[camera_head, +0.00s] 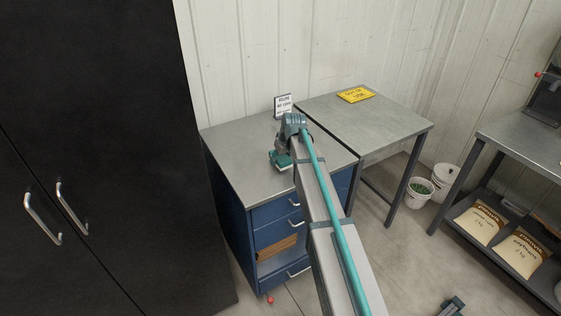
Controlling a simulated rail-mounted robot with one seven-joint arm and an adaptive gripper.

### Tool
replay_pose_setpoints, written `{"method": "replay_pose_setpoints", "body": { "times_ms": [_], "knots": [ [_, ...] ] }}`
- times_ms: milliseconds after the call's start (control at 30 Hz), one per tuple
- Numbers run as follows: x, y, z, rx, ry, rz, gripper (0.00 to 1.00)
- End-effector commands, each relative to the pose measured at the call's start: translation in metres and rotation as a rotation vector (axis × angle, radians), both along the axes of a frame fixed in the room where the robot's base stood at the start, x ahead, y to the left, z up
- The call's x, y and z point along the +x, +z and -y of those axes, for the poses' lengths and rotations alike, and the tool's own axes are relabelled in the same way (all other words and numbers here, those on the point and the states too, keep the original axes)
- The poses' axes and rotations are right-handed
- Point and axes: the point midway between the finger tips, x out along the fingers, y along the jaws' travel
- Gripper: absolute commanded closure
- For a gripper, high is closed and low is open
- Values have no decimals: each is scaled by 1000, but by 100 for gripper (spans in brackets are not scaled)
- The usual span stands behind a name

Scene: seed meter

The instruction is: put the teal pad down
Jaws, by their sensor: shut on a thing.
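My arm reaches away over the blue drawer cabinet, which has a grey top (240,150). My gripper (281,153) is at the arm's far end, above the middle of that top, and is partly hidden by my own arm. It is shut on the teal pad (279,161), a small teal piece showing just below it. I cannot tell whether the pad touches the top or hangs a little above it. The fingers themselves are too small to make out.
A small white sign (283,104) stands at the cabinet's back edge. The cabinet top is clear left of my gripper. A tall black cupboard (90,130) stands at left.

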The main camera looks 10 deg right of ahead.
Motion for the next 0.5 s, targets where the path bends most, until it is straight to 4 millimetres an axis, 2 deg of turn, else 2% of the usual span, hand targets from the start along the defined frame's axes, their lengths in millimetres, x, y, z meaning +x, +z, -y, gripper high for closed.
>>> {"method": "replay_pose_setpoints", "body": {
  "times_ms": [200,500],
  "knots": [
    [-1,-19,0,0,0,0,73],
    [-1,-22,-1,0,1,1,73]
  ]
}}
